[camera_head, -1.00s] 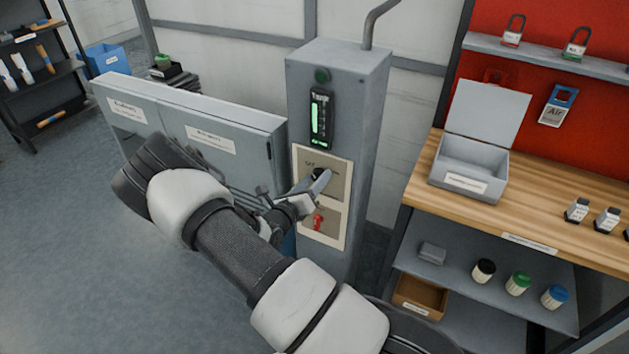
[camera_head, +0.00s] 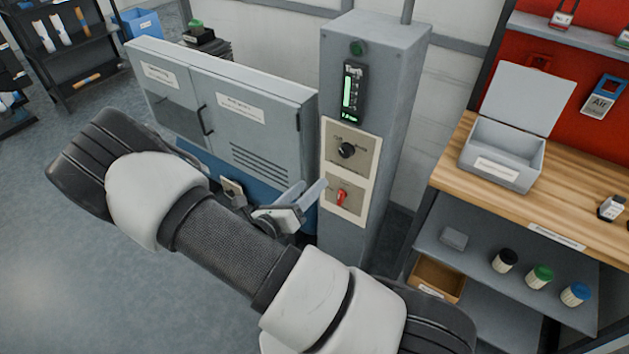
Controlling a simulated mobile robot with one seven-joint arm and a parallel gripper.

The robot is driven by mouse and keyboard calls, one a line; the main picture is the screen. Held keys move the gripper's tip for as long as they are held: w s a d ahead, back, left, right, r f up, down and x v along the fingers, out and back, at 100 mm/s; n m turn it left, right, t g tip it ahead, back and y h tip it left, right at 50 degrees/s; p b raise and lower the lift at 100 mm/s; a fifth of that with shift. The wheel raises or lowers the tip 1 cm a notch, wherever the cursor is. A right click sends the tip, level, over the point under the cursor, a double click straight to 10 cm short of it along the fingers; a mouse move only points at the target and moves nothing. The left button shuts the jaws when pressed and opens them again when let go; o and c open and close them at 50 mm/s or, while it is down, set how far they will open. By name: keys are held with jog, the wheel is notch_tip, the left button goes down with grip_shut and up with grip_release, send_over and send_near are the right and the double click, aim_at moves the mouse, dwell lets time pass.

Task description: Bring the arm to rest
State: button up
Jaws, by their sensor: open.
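My arm reaches from the bottom right across the middle of the view, bent at the elbow on the left. My gripper (camera_head: 312,190) is open, with nothing seen between its fingers. It is in front of the grey control column (camera_head: 372,190), left of its beige panel (camera_head: 333,160). The panel bears a black knob (camera_head: 347,150) and a red switch (camera_head: 341,197), both in plain sight. I cannot tell whether a fingertip touches the column's side. My forearm hides part of the low cabinet and floor.
A grey cabinet (camera_head: 262,125) with a black handle stands left of the column. A wooden workbench (camera_head: 470,190) with an open grey box (camera_head: 500,165) is on the right. Several lidded jars (camera_head: 540,277) stand on its lower shelf. Floor (camera_head: 60,270) at the left is clear.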

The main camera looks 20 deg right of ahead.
dwell(0.5)
jog(key=s+d+r+m+g+y+p, duration=0.25)
jog(key=s+r+m+g, duration=0.3)
jog(key=r+m, duration=0.35)
jog(key=s+d+r+m+g+y+p, duration=0.1)
jog(key=s+d+r+m+g+y, duration=0.15)
jog(key=s+r+m+g, duration=0.5)
jog(key=s+a+r+m+t+y+p, duration=0.1)
jog(key=s+a+r+m+t+y, duration=0.3)
jog(key=r+m, duration=0.4)
jog(key=s+a+r+m+t+y+p, duration=0.2)
jog(key=s+a+r+m+t+y, duration=0.1)
jog(key=r+m, duration=0.5)
jog(key=shift+s+a+r+t+y, duration=0.35)
jog(key=shift+a+r+t+y, duration=0.2)
jog(key=shift+r, duration=0.25)
